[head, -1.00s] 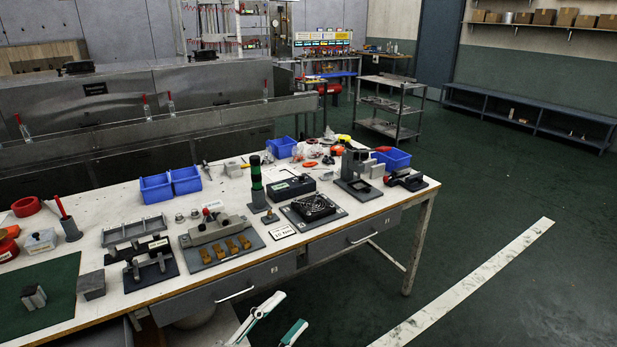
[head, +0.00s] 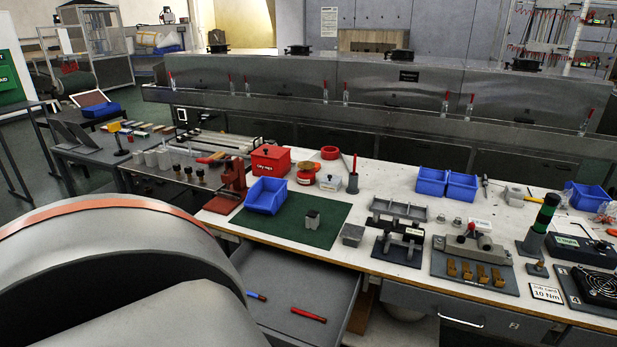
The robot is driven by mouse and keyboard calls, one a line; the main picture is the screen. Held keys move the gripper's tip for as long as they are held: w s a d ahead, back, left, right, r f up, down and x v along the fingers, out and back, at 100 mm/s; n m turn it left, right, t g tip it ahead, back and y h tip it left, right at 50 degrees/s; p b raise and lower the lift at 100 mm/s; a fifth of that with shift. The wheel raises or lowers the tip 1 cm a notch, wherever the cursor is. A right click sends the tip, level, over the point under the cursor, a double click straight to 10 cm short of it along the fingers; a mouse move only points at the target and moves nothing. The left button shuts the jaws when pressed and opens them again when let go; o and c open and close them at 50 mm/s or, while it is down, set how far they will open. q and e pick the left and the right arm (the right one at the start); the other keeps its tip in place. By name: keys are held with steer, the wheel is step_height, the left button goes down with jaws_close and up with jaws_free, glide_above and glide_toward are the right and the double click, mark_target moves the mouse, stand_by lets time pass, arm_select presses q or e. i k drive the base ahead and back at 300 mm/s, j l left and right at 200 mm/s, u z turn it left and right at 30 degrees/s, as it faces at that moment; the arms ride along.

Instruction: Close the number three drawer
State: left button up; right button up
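An open drawer (head: 300,283) sticks out from under the left part of the bench in the head view. A blue-handled tool and a red tool (head: 308,314) lie in it. Its front and any number on it are hidden. To its right is a shut drawer front (head: 470,310) with a pale bar handle and a small mark that looks like a 2. No drawer marked three can be read now. Neither of my grippers is in view; a large grey link of my arm fills the lower left.
The white bench top (head: 370,255) carries a green mat (head: 318,228), blue bins (head: 267,195), a red tin (head: 270,160) and several fixtures. A steel dryer (head: 300,90) runs behind it. A side table (head: 95,152) stands at the left.

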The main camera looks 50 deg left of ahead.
mark_target(287, 280)
steer(key=u, duration=2.1)
